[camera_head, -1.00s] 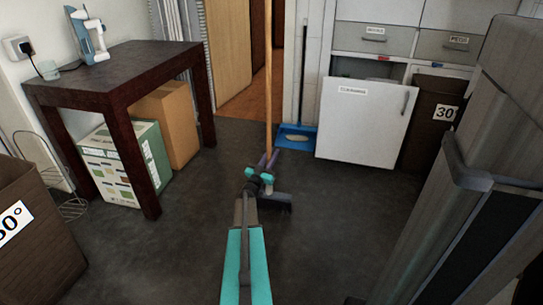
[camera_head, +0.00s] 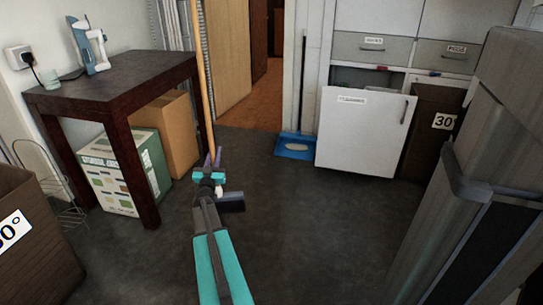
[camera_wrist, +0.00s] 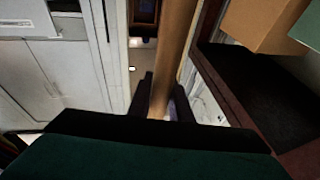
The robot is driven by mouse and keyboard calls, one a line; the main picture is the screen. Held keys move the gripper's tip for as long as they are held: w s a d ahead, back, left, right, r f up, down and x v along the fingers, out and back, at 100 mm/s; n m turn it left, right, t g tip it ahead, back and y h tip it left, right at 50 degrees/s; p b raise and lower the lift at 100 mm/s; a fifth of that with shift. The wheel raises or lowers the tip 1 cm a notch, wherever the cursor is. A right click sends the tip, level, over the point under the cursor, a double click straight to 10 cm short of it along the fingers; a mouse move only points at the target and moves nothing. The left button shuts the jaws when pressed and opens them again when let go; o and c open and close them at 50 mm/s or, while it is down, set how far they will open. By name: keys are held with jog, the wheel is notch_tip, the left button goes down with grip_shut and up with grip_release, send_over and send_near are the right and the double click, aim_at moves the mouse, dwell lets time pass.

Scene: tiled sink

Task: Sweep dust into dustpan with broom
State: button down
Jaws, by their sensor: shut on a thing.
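The broom has a long wooden handle (camera_head: 206,85) standing nearly upright in my gripper (camera_head: 212,158). Its dark head (camera_head: 232,202) shows at floor level just right of my wrist, partly hidden by my arm. In the wrist view the handle (camera_wrist: 174,55) passes between the two dark fingers of my gripper (camera_wrist: 164,105), which are shut on it. The blue dustpan (camera_head: 285,151) lies on the floor by the white door frame, left of the white cabinet door, with its stick standing up. A pale patch (camera_head: 297,146) shows on the pan; I cannot tell whether it is dust.
A dark wooden table (camera_head: 115,82) stands at left, with a green-white box (camera_head: 118,172) and a cardboard box (camera_head: 170,130) under it. A brown bin (camera_head: 30,240) is at lower left. An open white cabinet door (camera_head: 360,135) stands at right. The mid floor is clear.

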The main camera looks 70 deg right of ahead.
jog(key=w+a+r+n+t+y, duration=0.35)
jog(key=w+a, duration=0.45)
jog(key=a, duration=0.3)
jog(key=w+a+r+n+t+y, duration=0.2)
jog(key=w+a+r+t, duration=0.25)
jog(key=w+a, duration=0.55)
jog(key=w+a+r+n+t+y, duration=0.2)
jog(key=w+a+r+t+y, duration=0.15)
jog(key=w+a, duration=0.6)
jog(key=a+r+n+t+y, duration=0.1)
jog(key=a+r+n+y, duration=0.1)
jog(key=a, duration=1.2)
jog(key=a+r+n+t+y, duration=0.2)
jog(key=a+y, duration=0.4)
jog(key=a, duration=0.9)
jog(key=w+a+r+n+t+y, duration=0.1)
jog(key=a+r+n+y, duration=0.2)
jog(key=a, duration=1.1)
notch_tip(320, 180, up, 2)
jog(key=shift+a+r+y, duration=0.15)
jog(key=shift+r+y, duration=0.05)
jog(key=shift+y, duration=0.2)
jog(key=shift+s+n+t, duration=0.1)
jog(key=shift+n+t, duration=0.15)
